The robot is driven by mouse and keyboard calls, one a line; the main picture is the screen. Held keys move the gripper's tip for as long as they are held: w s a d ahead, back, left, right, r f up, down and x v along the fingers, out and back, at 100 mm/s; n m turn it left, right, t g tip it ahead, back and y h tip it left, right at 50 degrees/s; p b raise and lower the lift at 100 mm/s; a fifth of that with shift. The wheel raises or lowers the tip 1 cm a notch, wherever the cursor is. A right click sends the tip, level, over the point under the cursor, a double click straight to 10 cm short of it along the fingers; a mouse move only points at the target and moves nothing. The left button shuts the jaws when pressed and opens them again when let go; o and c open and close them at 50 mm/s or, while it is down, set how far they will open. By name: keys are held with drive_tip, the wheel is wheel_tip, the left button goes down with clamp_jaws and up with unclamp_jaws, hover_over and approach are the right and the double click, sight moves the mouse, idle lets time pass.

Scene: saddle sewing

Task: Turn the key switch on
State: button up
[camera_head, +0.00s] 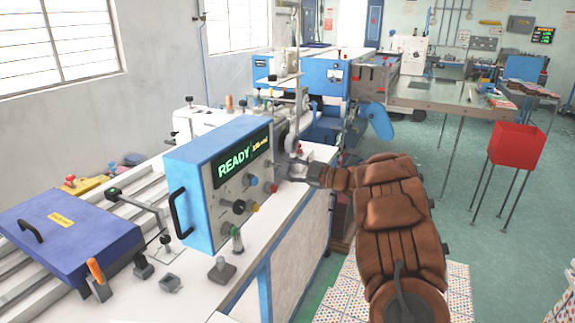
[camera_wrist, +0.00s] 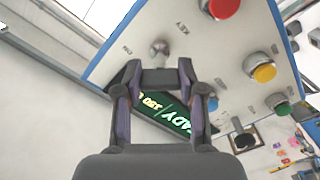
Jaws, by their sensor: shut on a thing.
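The key switch (camera_wrist: 158,47) is a small metallic piece on the grey control panel, beside printed lettering that reads KEY in the wrist view. My gripper (camera_wrist: 160,68) is shut on it, with the fingertips at the panel face. The fingers hide part of the key. In the head view my gripper (camera_head: 290,170) reaches the right side of the blue control box (camera_head: 205,165), and the key cannot be made out there. The box's display (camera_head: 242,158) is lit with green READY text and yellow characters.
A red button (camera_wrist: 222,8), a yellow button (camera_wrist: 264,72) and a green button (camera_wrist: 282,108) sit near the key on the panel. A white bench (camera_head: 190,285) holds the box. A blue case (camera_head: 65,235) lies at left. A red bin (camera_head: 516,147) stands at right.

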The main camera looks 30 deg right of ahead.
drive_tip(key=shift+m, duration=0.3)
drive_tip(key=o, duration=1.2)
drive_tip(key=shift+c, duration=0.2)
drive_tip(key=v, duration=1.2)
